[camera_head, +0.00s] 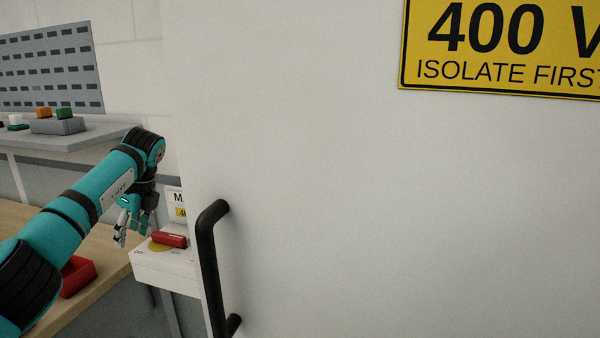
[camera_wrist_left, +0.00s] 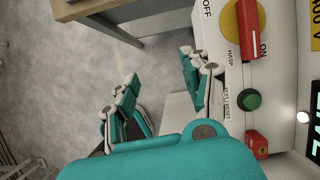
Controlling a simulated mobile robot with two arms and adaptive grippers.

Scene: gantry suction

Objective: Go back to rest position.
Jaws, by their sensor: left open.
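My left gripper (camera_head: 133,226) is open and empty. In the head view it hangs just left of a white switch box (camera_head: 160,270) with a red handle (camera_head: 169,239) on a yellow disc. In the left wrist view the spread fingers (camera_wrist_left: 158,92) are beside the box face, with nothing between them. The red handle (camera_wrist_left: 249,30) shows there at the upper right, apart from the fingers, near the word ON. My right gripper is in neither view.
A large white panel (camera_head: 350,200) with a black handle (camera_head: 208,265) and yellow sign (camera_head: 505,45) fills the right. A red bin (camera_head: 77,276) stands on the wooden bench (camera_head: 108,285). A grey shelf (camera_head: 80,138) holds small items. The box has a green button (camera_wrist_left: 249,99).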

